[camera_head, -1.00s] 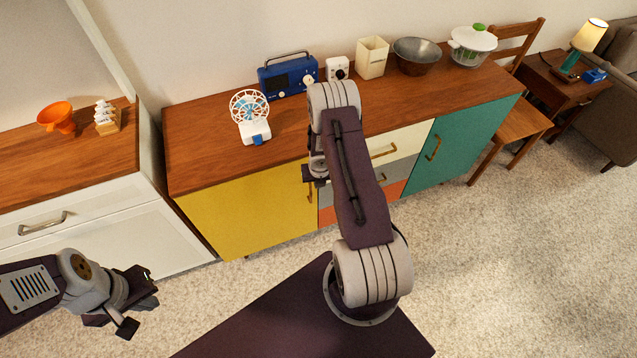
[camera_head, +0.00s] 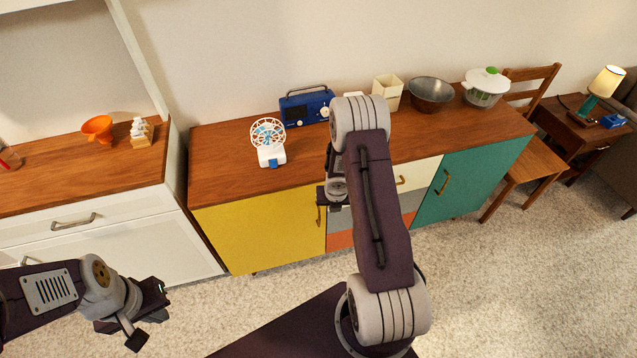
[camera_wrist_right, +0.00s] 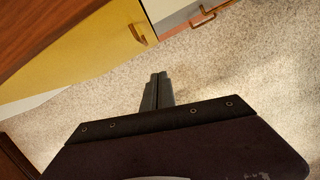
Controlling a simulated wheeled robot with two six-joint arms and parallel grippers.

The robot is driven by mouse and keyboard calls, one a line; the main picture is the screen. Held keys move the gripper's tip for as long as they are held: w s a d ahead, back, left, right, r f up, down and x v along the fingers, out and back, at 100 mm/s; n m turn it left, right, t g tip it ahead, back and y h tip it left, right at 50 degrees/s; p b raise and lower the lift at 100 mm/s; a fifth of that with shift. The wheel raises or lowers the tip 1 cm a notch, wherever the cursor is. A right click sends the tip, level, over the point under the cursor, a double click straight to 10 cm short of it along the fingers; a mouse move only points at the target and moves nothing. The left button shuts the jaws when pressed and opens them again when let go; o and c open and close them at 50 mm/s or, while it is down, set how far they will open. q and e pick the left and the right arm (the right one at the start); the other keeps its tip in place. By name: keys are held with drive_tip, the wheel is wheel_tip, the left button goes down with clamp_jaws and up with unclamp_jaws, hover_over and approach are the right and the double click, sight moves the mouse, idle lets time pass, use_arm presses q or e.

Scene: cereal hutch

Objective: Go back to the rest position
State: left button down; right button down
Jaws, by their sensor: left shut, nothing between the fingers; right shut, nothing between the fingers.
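My left gripper (camera_head: 146,318) is at the lower left of the head view, over the carpet in front of the white cabinet. It is empty and touches nothing. My right arm rises through the middle of the head view and hides part of the sideboard front; its gripper is mostly hidden there behind the arm. In the right wrist view my right gripper (camera_wrist_right: 158,82) has its fingers together, empty, above the carpet and in front of the sideboard (camera_wrist_right: 85,50).
The white cabinet (camera_head: 130,235) stands left. A chair (camera_head: 535,160) stands right. Carpet in front is clear.

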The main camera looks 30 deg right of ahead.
drive_tip(key=w+a+r+t, duration=0.2)
drive_tip(key=w+a+r, duration=0.3)
drive_tip(key=r, duration=0.4)
drive_tip(key=s+a+r+m+t, duration=0.1)
drive_tip(key=s+a+r+m, duration=0.1)
drive_tip(key=a+r+m, duration=0.55)
drive_tip(key=s+a+m+g, duration=0.2)
drive_tip(key=s+m, duration=0.6)
drive_tip(key=m, duration=0.3)
drive_tip(key=s+a+m+g+y, duration=0.1)
drive_tip(key=s+m+g, duration=0.1)
drive_tip(key=s+m, duration=0.7)
drive_tip(key=m, duration=0.3)
drive_tip(key=shift+a+r+y, duration=0.3)
drive_tip(key=shift+a+r, duration=0.05)
drive_tip(key=shift+a, duration=0.05)
